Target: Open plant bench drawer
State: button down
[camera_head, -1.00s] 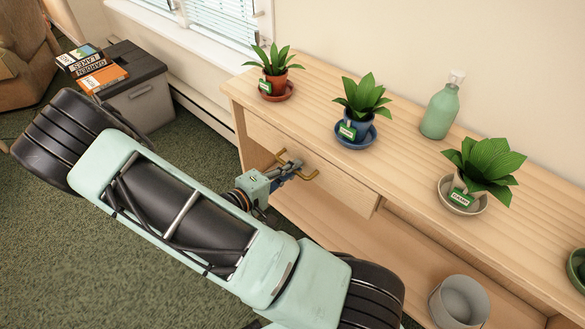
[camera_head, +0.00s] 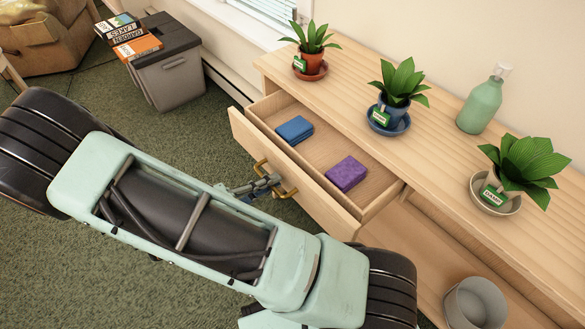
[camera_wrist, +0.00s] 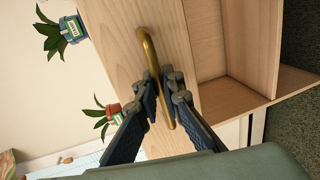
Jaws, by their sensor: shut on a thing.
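The plant bench drawer (camera_head: 300,187) is pulled out from the light wood bench (camera_head: 405,137). Inside it lie a blue sponge-like block (camera_head: 294,130) on the left and a purple one (camera_head: 346,173) on the right. My gripper (camera_head: 268,187) is shut on the brass handle (camera_head: 286,190) of the drawer front. In the wrist view, my gripper (camera_wrist: 163,98) has its fingers on both sides of the handle bar (camera_wrist: 151,62). My arm hides part of the floor below the drawer in the head view.
On the bench top stand plants in an orange pot (camera_head: 311,61), a blue pot (camera_head: 389,112) and a pale pot (camera_head: 494,190), with a green bottle (camera_head: 481,104). A grey pot (camera_head: 475,303) sits on the lower shelf. A grey storage box (camera_head: 168,71) with books stands at the back left.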

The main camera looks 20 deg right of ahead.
jog(key=f+v, duration=0.1)
jog(key=v, duration=0.6)
jog(key=shift+a+f+b, duration=0.25)
jog(key=shift+a+b, duration=0.05)
jog(key=shift+s, duration=0.1)
jog(key=c, duration=2.1)
grip_release()
jog(key=v, duration=1.2)
jog(key=shift+a, duration=0.15)
